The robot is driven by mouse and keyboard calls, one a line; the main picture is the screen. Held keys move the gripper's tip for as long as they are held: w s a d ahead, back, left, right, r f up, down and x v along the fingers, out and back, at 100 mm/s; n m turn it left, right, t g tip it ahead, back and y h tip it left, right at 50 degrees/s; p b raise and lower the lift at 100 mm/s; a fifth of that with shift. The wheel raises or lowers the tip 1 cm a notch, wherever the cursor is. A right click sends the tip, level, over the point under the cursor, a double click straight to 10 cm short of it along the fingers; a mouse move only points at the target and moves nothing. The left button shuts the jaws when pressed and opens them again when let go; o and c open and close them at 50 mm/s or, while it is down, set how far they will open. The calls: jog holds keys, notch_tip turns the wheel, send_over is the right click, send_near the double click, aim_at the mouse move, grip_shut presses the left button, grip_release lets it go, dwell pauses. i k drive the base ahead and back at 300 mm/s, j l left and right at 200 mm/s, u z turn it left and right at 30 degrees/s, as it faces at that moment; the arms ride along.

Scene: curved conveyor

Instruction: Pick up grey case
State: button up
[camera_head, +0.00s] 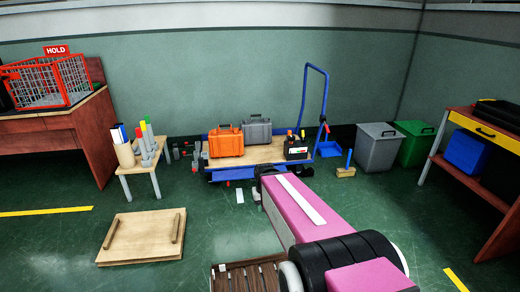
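The grey case (256,130) stands upright at the back of a blue-framed platform cart (262,152), with its handle on top. It is right of and a little behind an orange case (226,144), which covers part of its left side. My pink and black arm reaches from the bottom right toward the front of the cart. Its dark far end is in front of the cart, apart from the grey case. I cannot make out my gripper or its fingers.
A black toolbox (296,148) is on the cart's right end, near the tall blue handle (325,85). A small table (142,165) with containers stands left. A wooden panel (143,236) lies on the floor. Grey (380,148) and green (414,143) bins stand right.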

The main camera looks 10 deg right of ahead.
aim_at(258, 131)
jog(key=i+l+z, duration=0.1)
jog(key=i+z, duration=0.2)
jog(key=i, duration=0.25)
jog(key=i+z, duration=0.25)
jog(key=i, duration=0.3)
jog(key=i+j+z, duration=0.15)
jog(key=i+z, duration=0.15)
jog(key=i, duration=0.25)
jog(key=i+j+z, duration=0.3)
jog(key=i, duration=0.25)
